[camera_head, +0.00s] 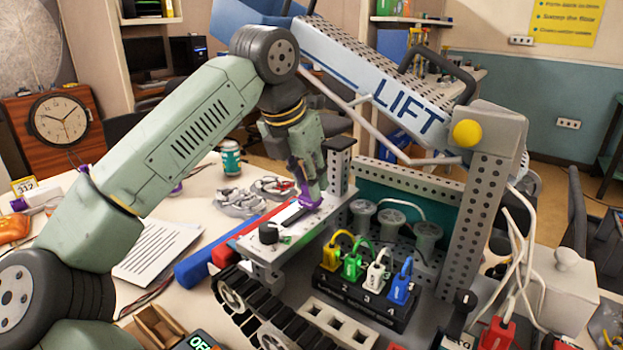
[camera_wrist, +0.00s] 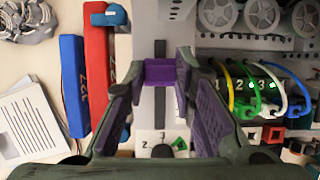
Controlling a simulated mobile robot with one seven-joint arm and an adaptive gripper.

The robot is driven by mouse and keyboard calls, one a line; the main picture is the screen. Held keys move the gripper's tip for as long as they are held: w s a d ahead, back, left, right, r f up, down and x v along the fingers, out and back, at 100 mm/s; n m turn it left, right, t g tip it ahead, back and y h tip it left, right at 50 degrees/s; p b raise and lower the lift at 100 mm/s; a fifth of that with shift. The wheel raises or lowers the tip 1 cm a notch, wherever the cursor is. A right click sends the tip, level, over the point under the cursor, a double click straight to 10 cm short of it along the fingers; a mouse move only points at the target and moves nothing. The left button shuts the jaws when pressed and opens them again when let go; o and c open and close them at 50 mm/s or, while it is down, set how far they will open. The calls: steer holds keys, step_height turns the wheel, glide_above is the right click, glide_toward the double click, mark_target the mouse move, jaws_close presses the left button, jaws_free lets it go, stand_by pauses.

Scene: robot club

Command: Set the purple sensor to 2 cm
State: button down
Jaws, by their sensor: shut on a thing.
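The purple sensor (camera_wrist: 160,72) sits on a narrow grey rail on the lift robot, between my fingertips in the wrist view. In the head view the purple sensor (camera_head: 309,202) is partly covered by my gripper (camera_head: 306,190), which reaches down onto it from above. My gripper (camera_wrist: 161,68) is shut on the sensor, one finger on each side. A black knob (camera_head: 268,233) stands at the near end of the rail. In the wrist view a dial plate (camera_wrist: 145,145) there shows the numbers 2 and 3 and a green patch. I cannot read a centimetre value.
A red bar (camera_wrist: 95,62) and a blue bar (camera_wrist: 73,85) lie left of the rail. Right of it are a numbered black block (camera_head: 358,300) with coloured plugs and several grey spools (camera_head: 395,222). The LIFT arm (camera_head: 380,85) rises behind. A can (camera_head: 231,158) stands farther back.

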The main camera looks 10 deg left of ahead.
steer(key=shift+s, duration=0.1)
steer(key=c, duration=1.3)
jaws_free()
steer(key=v, duration=1.2)
